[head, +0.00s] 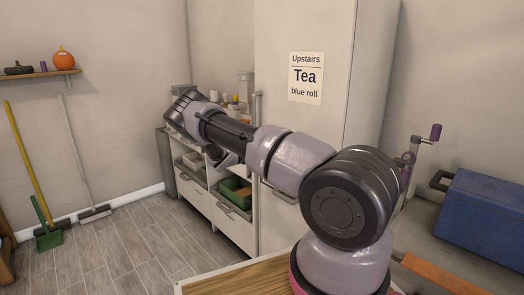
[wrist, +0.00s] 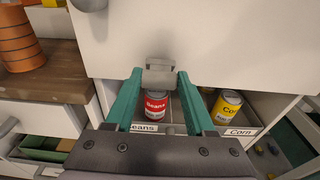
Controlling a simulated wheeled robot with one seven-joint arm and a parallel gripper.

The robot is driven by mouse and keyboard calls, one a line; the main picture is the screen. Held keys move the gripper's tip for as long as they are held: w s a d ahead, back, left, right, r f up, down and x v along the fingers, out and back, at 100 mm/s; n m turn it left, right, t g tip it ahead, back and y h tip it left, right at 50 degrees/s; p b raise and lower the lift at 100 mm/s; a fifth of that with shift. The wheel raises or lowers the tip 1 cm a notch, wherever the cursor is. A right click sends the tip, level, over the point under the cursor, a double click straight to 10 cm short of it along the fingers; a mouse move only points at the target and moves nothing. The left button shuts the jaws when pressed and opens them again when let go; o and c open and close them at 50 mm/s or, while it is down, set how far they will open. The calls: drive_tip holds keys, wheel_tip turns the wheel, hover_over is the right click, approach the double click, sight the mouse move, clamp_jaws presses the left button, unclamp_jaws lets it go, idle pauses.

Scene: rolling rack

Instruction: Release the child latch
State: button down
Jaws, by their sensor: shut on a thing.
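The child latch (wrist: 158,77) is a small grey block at the lower edge of a white panel (wrist: 215,40) in the wrist view. The green fingers of my gripper (wrist: 159,73) stand on either side of it and are shut on it. In the head view my arm reaches to the white units at the back, and its wrist hides the latch and fingertips.
Below the latch, a red Beans can (wrist: 157,108) and a yellow Corn can (wrist: 228,105) stand in labelled compartments. Orange stacked pots (wrist: 18,38) stand at the left.

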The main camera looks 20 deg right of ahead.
drive_tip(key=shift+a+f, duration=0.2)
drive_tip(key=shift+f, duration=0.35)
drive_tip(key=shift+s+f, duration=0.1)
drive_tip(key=shift+f, duration=0.05)
drive_tip(key=shift+c, duration=1.2)
unclamp_jaws()
drive_tip(key=v, duration=1)
drive_tip(key=shift+a+r, duration=0.25)
drive_tip(key=shift+a, duration=0.1)
drive_tip(key=shift+s, duration=0.1)
